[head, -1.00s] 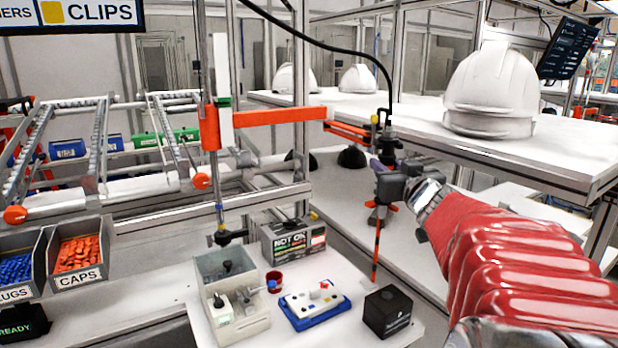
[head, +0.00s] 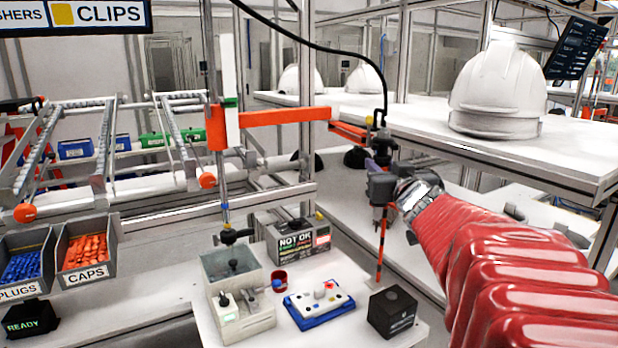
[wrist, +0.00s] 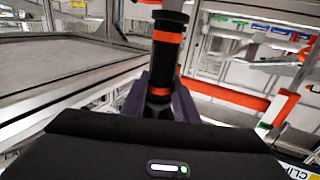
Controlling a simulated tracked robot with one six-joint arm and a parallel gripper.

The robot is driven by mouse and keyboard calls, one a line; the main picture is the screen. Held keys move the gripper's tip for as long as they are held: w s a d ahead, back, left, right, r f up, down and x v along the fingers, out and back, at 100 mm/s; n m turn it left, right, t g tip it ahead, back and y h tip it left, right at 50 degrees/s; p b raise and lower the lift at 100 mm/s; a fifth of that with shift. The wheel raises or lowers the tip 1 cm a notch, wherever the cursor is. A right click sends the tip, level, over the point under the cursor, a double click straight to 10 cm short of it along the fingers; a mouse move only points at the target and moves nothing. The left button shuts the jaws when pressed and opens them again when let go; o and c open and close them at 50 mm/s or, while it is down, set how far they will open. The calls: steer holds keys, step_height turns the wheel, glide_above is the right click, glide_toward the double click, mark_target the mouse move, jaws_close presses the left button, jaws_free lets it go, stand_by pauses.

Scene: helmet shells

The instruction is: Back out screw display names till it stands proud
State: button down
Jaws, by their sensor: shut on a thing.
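My gripper (head: 380,187) is shut on a hanging driver (head: 381,238), a dark upright tool with orange bands. In the wrist view the driver (wrist: 168,52) stands between the dark jaws. Its lower tip stands above the bench, behind the black box. A display box (head: 300,241) reads "NOT OK" with green and red lines too small to read. A white plate on a blue base (head: 320,305) carries small raised parts and a red spot; single screws cannot be made out. The driver is well apart from this plate.
An orange jib arm (head: 270,117) and a black cable run above the driver. A black box (head: 391,312), a red cup (head: 278,280) and a grey machine (head: 235,290) stand around the plate. A shelf with white helmet shells (head: 497,90) lies behind my arm.

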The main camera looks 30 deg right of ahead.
steer(key=shift+y, duration=0.3)
steer(key=w+a, duration=0.1)
steer(key=a, duration=0.1)
steer(key=w+a, duration=0.1)
steer(key=shift+w+a, duration=0.2)
steer(key=shift+a, duration=0.2)
steer(key=w+a, duration=0.3)
steer(key=a, duration=0.2)
steer(key=shift+a, duration=0.4)
steer(key=shift+f, duration=0.1)
step_height(320, 180, down, 9)
steer(key=shift+f, duration=0.2)
stand_by(0.6)
steer(key=shift+a, duration=0.1)
